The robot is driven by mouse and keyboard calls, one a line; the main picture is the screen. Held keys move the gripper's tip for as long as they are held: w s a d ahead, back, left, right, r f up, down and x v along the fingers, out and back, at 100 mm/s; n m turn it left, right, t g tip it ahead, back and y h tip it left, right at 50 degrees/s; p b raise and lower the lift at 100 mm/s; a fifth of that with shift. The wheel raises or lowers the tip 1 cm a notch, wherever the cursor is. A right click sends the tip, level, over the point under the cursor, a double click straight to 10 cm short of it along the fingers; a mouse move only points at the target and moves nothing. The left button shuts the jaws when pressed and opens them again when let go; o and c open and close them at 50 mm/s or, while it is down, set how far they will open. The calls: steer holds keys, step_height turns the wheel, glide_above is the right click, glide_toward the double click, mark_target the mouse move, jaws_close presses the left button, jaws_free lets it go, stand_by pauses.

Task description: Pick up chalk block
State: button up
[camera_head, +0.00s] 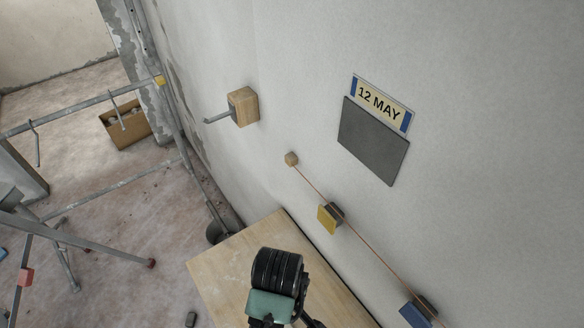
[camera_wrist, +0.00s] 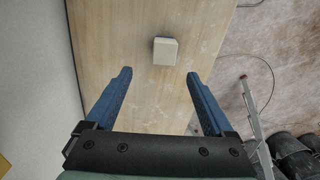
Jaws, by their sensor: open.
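The chalk block is a small off-white block (camera_wrist: 165,51) lying on the wooden board top. In the head view my black and green arm end (camera_head: 275,285) is above the light wooden top (camera_head: 222,262). The block does not show in the head view; my arm may hide it.
The wall runs along the board's right side in the head view. On it are a wooden block with a hook (camera_head: 243,106), a string with a yellow block (camera_head: 329,217) and a blue block (camera_head: 415,314), and a grey panel (camera_head: 373,141). Dark buckets (camera_wrist: 295,155) stand on the floor.

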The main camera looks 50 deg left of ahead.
steer(key=f, duration=0.4)
steer(key=shift+s+f, duration=0.3)
steer(key=shift+f, duration=0.05)
steer(key=shift+w+d+f, duration=0.1)
steer(key=shift+f, duration=0.55)
steer(key=f, duration=0.4)
steer(key=shift+s+d+p, duration=0.25)
steer(key=shift+p, duration=0.1)
steer(key=shift+f, duration=0.55)
jaws_close()
step_height(320, 180, up, 10)
steer(key=shift+r, duration=0.1)
